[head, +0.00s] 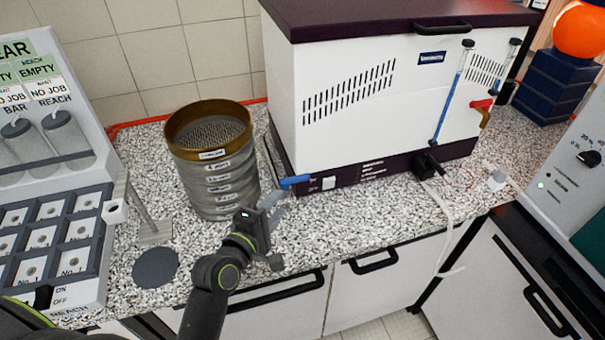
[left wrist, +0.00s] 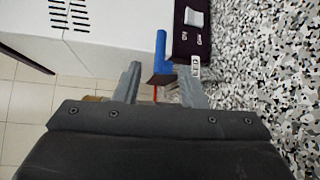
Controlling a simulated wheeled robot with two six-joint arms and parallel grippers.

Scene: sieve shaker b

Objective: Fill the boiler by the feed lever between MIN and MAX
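The boiler (head: 345,100) is a white cabinet with a dark purple lid and base. Its blue feed lever (head: 294,181) sticks out at the lower left of the front. In the left wrist view the lever (left wrist: 160,52) shows between and just beyond the fingertips. My left gripper (head: 274,197) is open at the lever, one finger to each side in the wrist view (left wrist: 160,78). Whether a finger touches it I cannot tell. Blue gauge tubes (head: 452,92) stand on the boiler's right side. MIN and MAX marks are too small to read. My right gripper is not in view.
A stack of sieves (head: 217,172) stands close left of the boiler. A dark round disc (head: 155,268) lies on the speckled counter (head: 185,290). A red-handled brass tap (head: 483,110) is on the boiler's right. A black switch box (head: 427,166) with cable sits below the gauge.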

